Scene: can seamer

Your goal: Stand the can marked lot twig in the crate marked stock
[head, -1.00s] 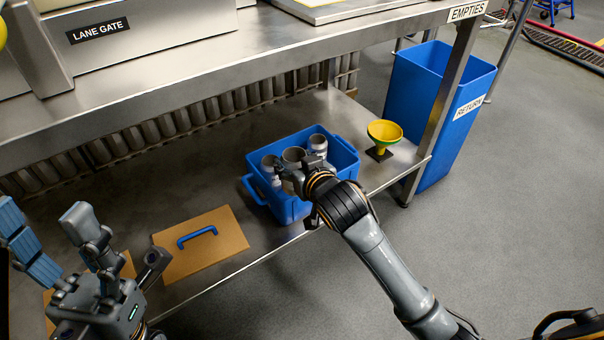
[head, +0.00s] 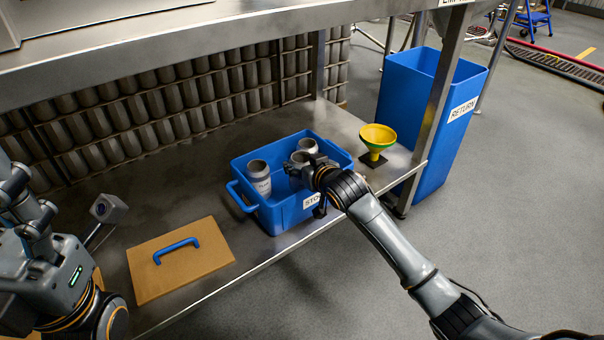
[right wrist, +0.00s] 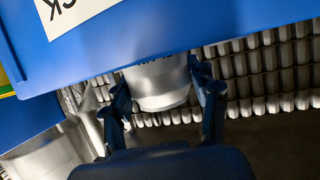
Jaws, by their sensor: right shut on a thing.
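The blue crate (head: 291,215) stands on the lower steel shelf; its front label reads "STO", the rest hidden by my arm. A grey can (head: 260,178) with a white label stands at the crate's left; its print is too small to read. Two more can rims show at the right. My right gripper (head: 306,165) is over the crate, shut on the nearer can (head: 299,158). The right wrist view shows this can (right wrist: 160,84) between both fingers; no marking is legible. My left gripper (head: 38,212) is at the left edge, partly cut off, its fingertips unclear.
A yellow-green funnel (head: 377,140) stands right of the crate. A brown board (head: 190,270) with a blue handle lies to its left. A blue bin marked RETURN (head: 418,100) stands beyond the shelf. Rows of cans (head: 175,107) line the back beneath the worktop.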

